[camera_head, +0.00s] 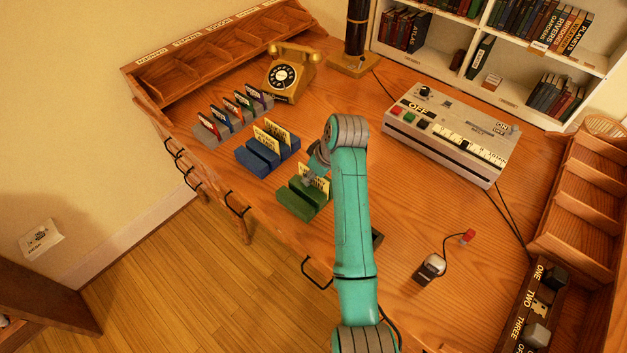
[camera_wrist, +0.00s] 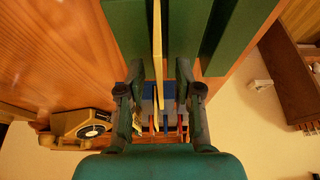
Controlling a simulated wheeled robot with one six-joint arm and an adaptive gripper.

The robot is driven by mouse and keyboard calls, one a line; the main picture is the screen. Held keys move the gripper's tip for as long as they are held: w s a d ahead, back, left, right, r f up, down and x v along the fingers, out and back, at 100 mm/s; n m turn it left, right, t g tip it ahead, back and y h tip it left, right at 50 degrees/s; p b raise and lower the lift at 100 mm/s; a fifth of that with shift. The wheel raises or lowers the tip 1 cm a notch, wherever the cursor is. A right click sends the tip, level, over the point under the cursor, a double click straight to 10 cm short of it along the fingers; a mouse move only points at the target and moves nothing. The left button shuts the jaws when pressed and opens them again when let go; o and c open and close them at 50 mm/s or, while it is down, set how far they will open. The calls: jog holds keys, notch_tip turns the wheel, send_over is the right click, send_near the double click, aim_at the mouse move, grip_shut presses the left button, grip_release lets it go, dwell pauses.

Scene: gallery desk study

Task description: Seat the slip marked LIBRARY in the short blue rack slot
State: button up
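A cream slip (camera_head: 316,181) stands in the green rack (camera_head: 296,204) near the desk's front edge; its lettering is too small to read surely. In the wrist view the slip (camera_wrist: 157,45) shows edge-on, upright between green blocks (camera_wrist: 125,25). My gripper (camera_wrist: 160,78) is open, one finger on each side of the slip, with gaps visible on both sides. In the head view my gripper (camera_head: 312,172) is partly hidden by my arm. The blue rack (camera_head: 254,161) stands beyond the green one and holds cream slips (camera_head: 272,137); which slip reads LIBRARY I cannot tell.
A grey control box (camera_head: 450,130) stands to the right, and a small corded device (camera_head: 430,268) lies at front right.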

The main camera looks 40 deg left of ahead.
jog(key=shift+f, duration=0.2)
dwell(0.6)
grip_shut()
